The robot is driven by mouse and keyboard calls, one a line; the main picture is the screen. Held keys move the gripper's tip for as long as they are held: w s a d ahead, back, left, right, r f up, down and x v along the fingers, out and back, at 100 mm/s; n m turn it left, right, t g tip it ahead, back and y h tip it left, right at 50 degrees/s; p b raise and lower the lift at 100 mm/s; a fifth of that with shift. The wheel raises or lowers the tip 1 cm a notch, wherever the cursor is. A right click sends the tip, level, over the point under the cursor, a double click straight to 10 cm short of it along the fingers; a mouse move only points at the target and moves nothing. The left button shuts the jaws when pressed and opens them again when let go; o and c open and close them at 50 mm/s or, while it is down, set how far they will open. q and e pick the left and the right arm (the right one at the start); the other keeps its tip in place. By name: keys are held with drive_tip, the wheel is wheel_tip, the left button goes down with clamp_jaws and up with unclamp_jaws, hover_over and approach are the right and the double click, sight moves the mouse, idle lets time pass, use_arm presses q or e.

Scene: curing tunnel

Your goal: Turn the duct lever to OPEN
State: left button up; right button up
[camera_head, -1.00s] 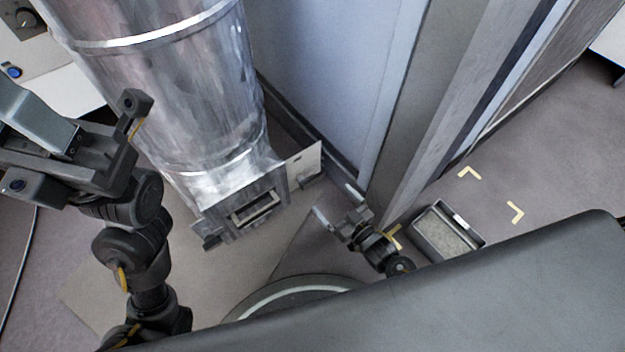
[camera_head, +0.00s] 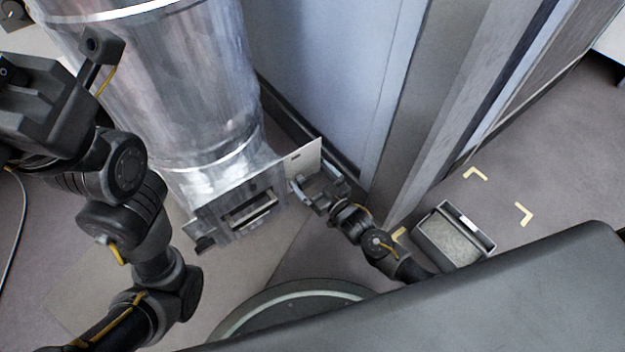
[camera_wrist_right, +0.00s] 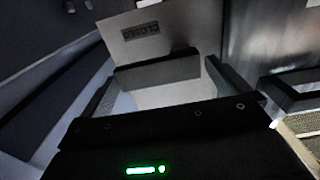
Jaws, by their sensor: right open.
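The silver duct (camera_head: 195,95) stands upright at the left centre, with an open slot (camera_head: 250,213) low on its front. A pale plate (camera_head: 306,155) sticks out from its right side; in the right wrist view the plate (camera_wrist_right: 190,25) carries a label reading CLOSED (camera_wrist_right: 168,38), seen upside down. A dark bar, apparently the lever handle (camera_wrist_right: 157,73), lies in front of the plate. My right gripper (camera_head: 312,185) is open at the plate; its fingers (camera_wrist_right: 163,88) show either side of the bar, contact unclear. My left gripper (camera_head: 45,95) is raised at the far left, its jaws unclear.
A grey wall panel (camera_head: 320,80) and post (camera_head: 425,100) rise close behind and right of the plate. A grey bin (camera_head: 455,235) with grainy contents stands on the floor at right, near yellow corner marks (camera_head: 525,214). Floor further right is clear.

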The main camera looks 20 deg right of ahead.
drive_tip(key=shift+w+a, duration=0.1)
drive_tip(key=shift+w, duration=0.1)
drive_tip(key=c, duration=1.4)
